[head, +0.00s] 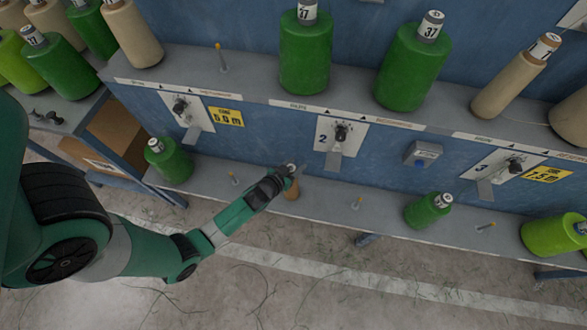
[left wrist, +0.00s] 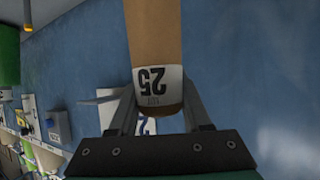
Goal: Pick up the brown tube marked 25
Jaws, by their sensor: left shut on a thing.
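The brown tube marked 25 (left wrist: 154,35) lies between the two fingers of my left gripper (left wrist: 157,112) in the left wrist view, its white label upside down near the end. My left gripper is shut on this end. In the head view my left gripper (head: 287,172) reaches to the lower shelf, and a short brown part of the tube (head: 291,191) shows just below it. The rest is hidden by the gripper. I cannot tell whether the tube touches the shelf. My right gripper is in neither view.
The lower grey shelf (head: 325,202) carries green spools (head: 169,160) and (head: 428,211), with bare pegs between. The upper ledge holds large green spools (head: 412,68) and beige ones (head: 515,78). The blue panel (head: 265,150) with dials (head: 342,133) stands close behind my gripper.

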